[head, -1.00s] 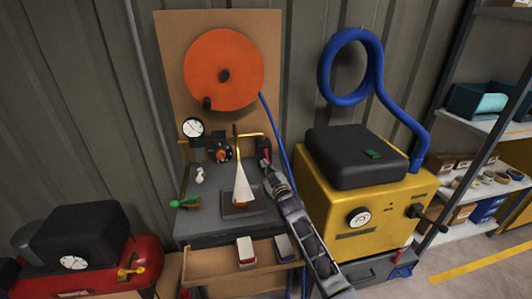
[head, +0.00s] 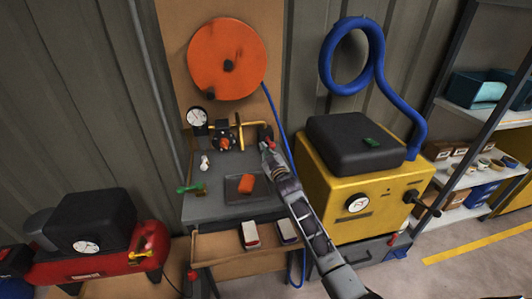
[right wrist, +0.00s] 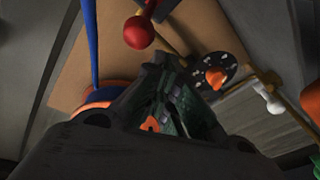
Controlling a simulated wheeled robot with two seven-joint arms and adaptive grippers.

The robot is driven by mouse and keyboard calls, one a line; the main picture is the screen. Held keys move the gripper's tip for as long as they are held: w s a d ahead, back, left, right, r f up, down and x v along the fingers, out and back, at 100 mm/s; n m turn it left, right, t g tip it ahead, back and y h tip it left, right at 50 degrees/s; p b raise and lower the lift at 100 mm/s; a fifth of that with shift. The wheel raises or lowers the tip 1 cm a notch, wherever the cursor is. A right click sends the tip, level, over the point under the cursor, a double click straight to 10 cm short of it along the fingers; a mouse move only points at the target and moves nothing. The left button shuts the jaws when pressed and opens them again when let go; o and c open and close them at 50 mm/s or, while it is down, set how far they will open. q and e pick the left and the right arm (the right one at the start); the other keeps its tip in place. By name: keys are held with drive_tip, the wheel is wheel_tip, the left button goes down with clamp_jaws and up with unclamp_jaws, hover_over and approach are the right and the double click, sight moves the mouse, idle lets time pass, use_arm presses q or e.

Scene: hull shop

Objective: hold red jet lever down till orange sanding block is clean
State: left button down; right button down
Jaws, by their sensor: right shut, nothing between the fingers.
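The orange sanding block (head: 246,184) lies tilted on a dark square plate (head: 233,194) on the grey bench. It looks plain orange, with no pale dust that I can make out. The red jet lever (head: 270,143) is at the right end of the brass pipe; its red ball knob (right wrist: 138,32) shows at the top of the right wrist view. My right gripper (head: 266,149) is shut and empty just below the lever; in the wrist view its fingers (right wrist: 165,75) look apart from the knob. No white jet shows over the block. My left gripper is not in view.
A dial with an orange knob (head: 224,142), a gauge (head: 197,117), a white knob (head: 205,162) and a green handle (head: 191,188) crowd the bench's left side. An open drawer (head: 243,264) juts out below. A yellow machine (head: 358,205) stands close on the right.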

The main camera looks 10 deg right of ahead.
drive_tip(key=shift+s+d+f, duration=0.2)
drive_tip(key=shift+s+f, duration=0.45)
drive_tip(key=shift+s, duration=0.85)
drive_tip(key=shift+s+d+f, duration=0.2)
drive_tip(key=shift+s+f, duration=0.45)
drive_tip(key=shift+s, duration=0.85)
drive_tip(key=shift+s+d+f, duration=0.2)
drive_tip(key=shift+s+f, duration=0.45)
drive_tip(key=shift+s, duration=0.85)
